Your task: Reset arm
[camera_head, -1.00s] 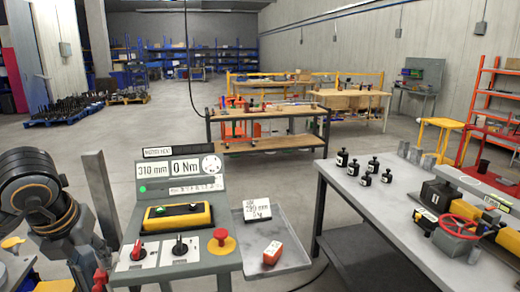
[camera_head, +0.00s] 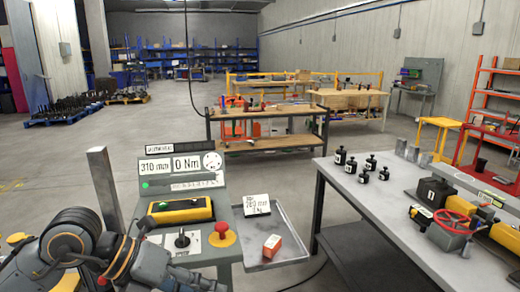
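My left arm (camera_head: 75,250) comes in from the lower left, its dark grey joints over the left part of the control console. Its gripper end lies low against the console front and is too unclear to tell open from shut. The console display (camera_head: 182,167) reads 310 mm and 0 Nm. Below it are a yellow-framed panel (camera_head: 180,210), a black selector switch (camera_head: 182,240) and a red stop button on a yellow base (camera_head: 222,230). The arm hides the console's lower left controls. My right gripper is not in view.
A grey tray (camera_head: 290,242) beside the console holds a small red-orange block (camera_head: 272,246) and a 280 mm sign (camera_head: 257,205). A workbench (camera_head: 345,190) at right carries several small black jacks and a red handwheel (camera_head: 454,223). A grey post (camera_head: 104,188) stands behind my arm.

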